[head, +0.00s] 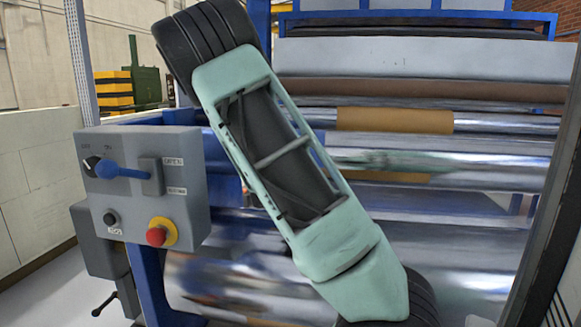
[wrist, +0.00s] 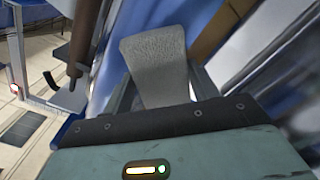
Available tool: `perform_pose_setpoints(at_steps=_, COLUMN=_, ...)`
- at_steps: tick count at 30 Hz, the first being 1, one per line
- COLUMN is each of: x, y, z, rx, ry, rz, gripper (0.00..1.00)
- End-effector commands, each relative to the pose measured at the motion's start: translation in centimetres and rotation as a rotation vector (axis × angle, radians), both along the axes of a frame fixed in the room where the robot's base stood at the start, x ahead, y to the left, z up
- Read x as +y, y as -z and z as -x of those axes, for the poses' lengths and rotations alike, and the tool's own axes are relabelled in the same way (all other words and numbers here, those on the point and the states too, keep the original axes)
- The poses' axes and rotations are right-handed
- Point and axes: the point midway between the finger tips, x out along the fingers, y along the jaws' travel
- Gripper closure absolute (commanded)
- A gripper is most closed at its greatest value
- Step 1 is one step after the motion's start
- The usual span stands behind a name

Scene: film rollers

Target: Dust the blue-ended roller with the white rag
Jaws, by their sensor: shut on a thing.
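In the wrist view my gripper (wrist: 160,100) is shut on a pale grey, rough-textured piece that I take to be the white rag (wrist: 155,58). The rag stands up between the two dark fingers, and its far end is free. In the head view my arm crosses the middle, and the gripper and rag are not visible. Several shiny rollers lie across the machine there, among them a metal roller (head: 470,158) to the right of my arm. I cannot tell which roller has blue ends. Blurred metal roller surfaces also show at the right of the wrist view (wrist: 265,60).
A grey control box (head: 140,185) with a blue lever and red button stands left of the rollers. A brown-wrapped roller section (head: 395,120) shows behind my arm. A dark upright post (head: 555,230) bounds the right. Pale floor (wrist: 35,125) shows at left in the wrist view.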

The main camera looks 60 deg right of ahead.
Motion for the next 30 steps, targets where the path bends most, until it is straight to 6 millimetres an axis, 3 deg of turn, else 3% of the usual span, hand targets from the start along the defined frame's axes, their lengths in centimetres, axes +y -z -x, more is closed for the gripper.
perform_pose_setpoints(at_steps=7, x=1.1, y=-0.2, z=-2.5, rx=-0.002, ry=-0.013, rz=0.005, gripper=0.60)
perform_pose_setpoints(at_steps=17, x=1.7, y=-0.2, z=-3.7, rx=0.000, ry=-0.012, rz=0.004, gripper=0.60)
perform_pose_setpoints(at_steps=30, x=2.9, y=-0.1, z=-6.6, rx=0.000, ry=-0.008, rz=0.003, gripper=0.60)
